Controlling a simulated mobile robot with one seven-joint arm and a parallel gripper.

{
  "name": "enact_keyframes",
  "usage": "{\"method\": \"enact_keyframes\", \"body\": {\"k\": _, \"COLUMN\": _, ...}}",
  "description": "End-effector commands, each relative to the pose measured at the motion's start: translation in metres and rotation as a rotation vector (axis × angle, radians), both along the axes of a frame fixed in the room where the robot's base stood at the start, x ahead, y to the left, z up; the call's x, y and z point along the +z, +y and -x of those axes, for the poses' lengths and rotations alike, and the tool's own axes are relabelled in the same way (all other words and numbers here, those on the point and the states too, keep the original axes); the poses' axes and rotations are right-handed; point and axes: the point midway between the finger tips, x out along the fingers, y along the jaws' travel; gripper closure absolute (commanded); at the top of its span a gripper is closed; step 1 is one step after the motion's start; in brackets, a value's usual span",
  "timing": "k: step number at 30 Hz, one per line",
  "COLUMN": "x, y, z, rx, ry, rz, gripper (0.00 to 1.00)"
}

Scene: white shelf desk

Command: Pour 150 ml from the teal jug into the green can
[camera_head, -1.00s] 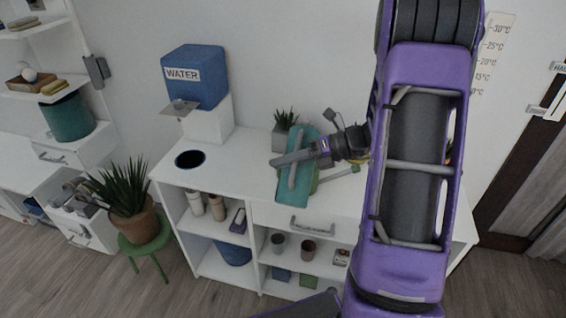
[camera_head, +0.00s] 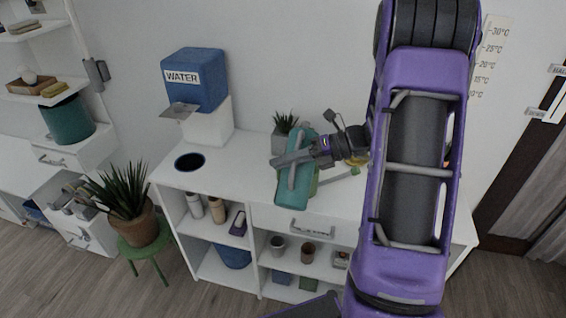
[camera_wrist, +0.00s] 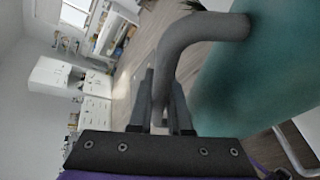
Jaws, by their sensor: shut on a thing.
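The teal jug (camera_head: 290,193) is held above the white desk top in the head view. My gripper (camera_head: 293,160) is shut on its grey handle. The wrist view shows the handle (camera_wrist: 205,30) between the fingers (camera_wrist: 160,105), with the jug's teal wall (camera_wrist: 260,75) at right. The jug looks tilted, but its exact angle and its mouth are unclear. The green can (camera_head: 315,183) is mostly hidden behind the jug; a green edge and a spout-like part show to its right. I cannot see any liquid or whether the two touch.
A blue water dispenser (camera_head: 195,80) stands at the back left of the desk (camera_head: 235,165), near a dark round opening (camera_head: 190,161). A small potted plant (camera_head: 284,138) stands close behind the jug. The desk top left of the jug is clear.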

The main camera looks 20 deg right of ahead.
Motion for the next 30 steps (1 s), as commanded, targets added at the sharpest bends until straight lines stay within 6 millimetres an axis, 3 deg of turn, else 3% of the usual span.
{"method": "enact_keyframes", "body": {"k": 30, "x": 0.0062, "y": -0.002, "z": -0.0034, "rx": -0.001, "ry": 0.043, "rz": -0.031, "gripper": 1.0}}
